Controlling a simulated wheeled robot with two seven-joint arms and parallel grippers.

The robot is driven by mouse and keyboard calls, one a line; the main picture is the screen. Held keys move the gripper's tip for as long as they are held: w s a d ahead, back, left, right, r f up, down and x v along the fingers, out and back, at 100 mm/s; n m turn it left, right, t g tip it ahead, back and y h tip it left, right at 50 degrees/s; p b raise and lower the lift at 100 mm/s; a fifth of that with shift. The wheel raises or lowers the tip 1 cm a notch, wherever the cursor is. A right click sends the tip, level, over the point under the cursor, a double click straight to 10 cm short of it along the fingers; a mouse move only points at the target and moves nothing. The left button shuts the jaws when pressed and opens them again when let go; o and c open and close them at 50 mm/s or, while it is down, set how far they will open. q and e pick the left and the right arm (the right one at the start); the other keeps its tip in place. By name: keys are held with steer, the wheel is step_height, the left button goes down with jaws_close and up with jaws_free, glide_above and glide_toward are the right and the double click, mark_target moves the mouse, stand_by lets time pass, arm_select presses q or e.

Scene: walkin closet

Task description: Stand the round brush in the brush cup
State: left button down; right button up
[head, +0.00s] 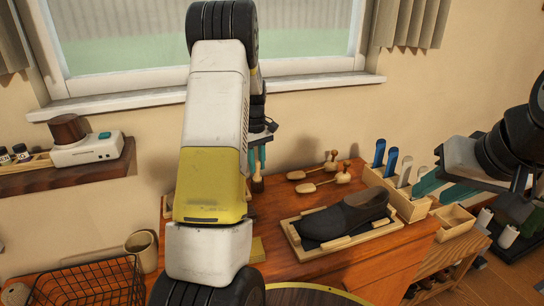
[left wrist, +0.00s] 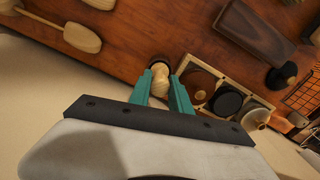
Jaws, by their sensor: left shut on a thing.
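My left gripper (head: 257,160) is behind my left arm in the head view, its teal fingers pointing down. It is shut on the round brush (head: 258,184), which shows as a small dark end below the fingers. In the left wrist view my left gripper (left wrist: 160,92) grips the brush's pale wooden handle (left wrist: 160,77), with dark bristles beyond it. Whether the brush touches the table cannot be told. A beige cup, seemingly the brush cup (head: 142,246), stands at the left, apart from the gripper. My right gripper (head: 443,188) is open and empty near the wooden holder at the right.
A wire basket (head: 95,282) stands beside the cup. A dark shoe (head: 345,217) lies on a wooden tray, with wooden shoe trees (head: 322,184) behind it. A holder (head: 400,200) with shoehorns is at the right. The left wrist view shows a box of round tins (left wrist: 226,101) near the brush.

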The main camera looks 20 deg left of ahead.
arm_select(q)
steer(key=c, duration=1.1)
jaws_free()
step_height(320, 180, up, 8)
steer(key=shift+w+a+f, duration=0.1)
steer(key=shift+f, duration=0.05)
